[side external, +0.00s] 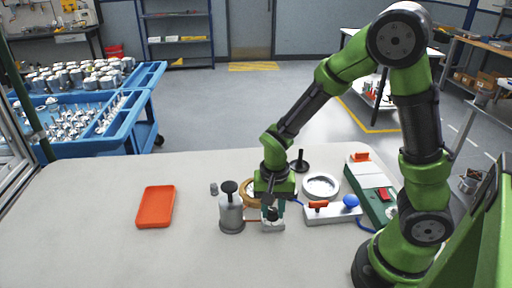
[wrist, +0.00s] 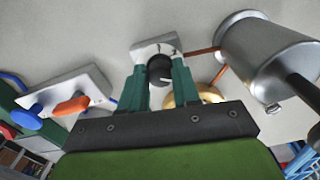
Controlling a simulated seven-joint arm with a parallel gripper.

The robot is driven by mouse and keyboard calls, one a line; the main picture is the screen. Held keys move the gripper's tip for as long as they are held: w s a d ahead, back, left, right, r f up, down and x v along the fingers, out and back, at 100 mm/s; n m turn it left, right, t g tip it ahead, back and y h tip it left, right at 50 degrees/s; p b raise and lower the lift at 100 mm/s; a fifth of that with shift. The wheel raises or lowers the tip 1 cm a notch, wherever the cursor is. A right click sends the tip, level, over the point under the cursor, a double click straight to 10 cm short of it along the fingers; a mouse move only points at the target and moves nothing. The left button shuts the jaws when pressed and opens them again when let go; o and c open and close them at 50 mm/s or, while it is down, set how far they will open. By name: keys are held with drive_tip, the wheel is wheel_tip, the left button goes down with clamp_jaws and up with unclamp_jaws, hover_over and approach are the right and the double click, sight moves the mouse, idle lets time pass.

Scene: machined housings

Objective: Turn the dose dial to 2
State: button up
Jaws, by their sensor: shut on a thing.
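The dose dial (wrist: 160,70) is a black round knob with a white pointer line, on a small pale block (wrist: 150,44). In the side view the dial (side external: 271,214) sits low on its block (side external: 273,226) on the table, partly hidden by my fingers. My gripper (side external: 272,206) points down over it. In the wrist view its two green fingers (wrist: 160,84) stand on either side of the knob and are shut on it. The white line points to the right in that view. I cannot read any numbers around the dial.
A grey metal canister (side external: 231,212) stands close left of the dial. A white box with an orange lever (side external: 318,205) and blue knob (side external: 351,201) is close right. An orange tray (side external: 156,206) is far left.

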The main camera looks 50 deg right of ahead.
sight(273, 210)
drive_tip(key=n, duration=0.6)
drive_tip(key=shift+d, duration=0.1)
drive_tip(key=n, duration=0.5)
drive_tip(key=shift+n, duration=0.4)
drive_tip(key=o, duration=1.1)
drive_tip(key=shift+c, duration=0.2)
drive_tip(key=shift+r, duration=0.1)
wheel_tip(273, 210, up, 17)
